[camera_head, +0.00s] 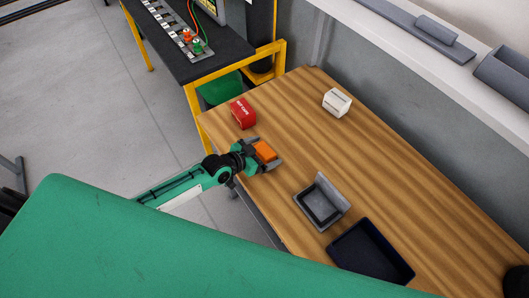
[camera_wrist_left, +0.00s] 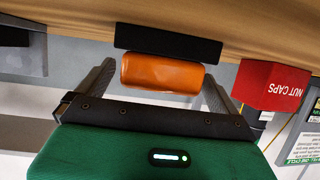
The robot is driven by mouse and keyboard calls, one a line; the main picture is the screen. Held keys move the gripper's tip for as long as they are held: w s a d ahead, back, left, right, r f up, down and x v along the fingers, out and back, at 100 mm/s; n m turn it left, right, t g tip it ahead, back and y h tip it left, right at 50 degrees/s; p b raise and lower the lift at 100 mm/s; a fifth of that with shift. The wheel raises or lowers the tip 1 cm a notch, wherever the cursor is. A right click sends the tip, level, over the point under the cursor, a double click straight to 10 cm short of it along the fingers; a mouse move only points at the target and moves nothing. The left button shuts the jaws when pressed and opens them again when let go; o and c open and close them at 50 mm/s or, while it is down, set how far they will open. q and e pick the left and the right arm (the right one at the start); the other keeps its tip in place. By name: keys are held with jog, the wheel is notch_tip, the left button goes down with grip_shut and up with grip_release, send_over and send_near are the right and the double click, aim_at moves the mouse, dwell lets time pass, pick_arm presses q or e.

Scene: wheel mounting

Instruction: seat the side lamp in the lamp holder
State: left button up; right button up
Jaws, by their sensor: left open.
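The side lamp (camera_head: 264,150) is an orange block near the table's left edge. In the left wrist view the orange lamp (camera_wrist_left: 162,74) lies between the fingertips, with a dark bar (camera_wrist_left: 168,40) directly behind it. My left gripper (camera_head: 262,156) is open, its fingers on either side of the lamp. In the wrist view small gaps show between the lamp and the fingers of the left gripper (camera_wrist_left: 157,85). A grey L-shaped bracket with a dark recess, seemingly the lamp holder (camera_head: 332,191), stands empty on the table to the right. My right gripper is not in view.
A red box (camera_head: 243,113) marked nut caps stands behind the gripper; it also shows in the wrist view (camera_wrist_left: 271,86). A white box (camera_head: 337,102) is farther back. A dark blue tray (camera_head: 342,258) lies in front of the bracket. The wooden table (camera_head: 400,180) is clear right of the bracket.

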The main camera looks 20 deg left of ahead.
pick_arm(q)
jog(key=shift+w+d+f, duration=0.1)
jog(key=shift+w, duration=0.1)
jog(key=c, duration=1.1)
jog(key=shift+r, duration=0.2)
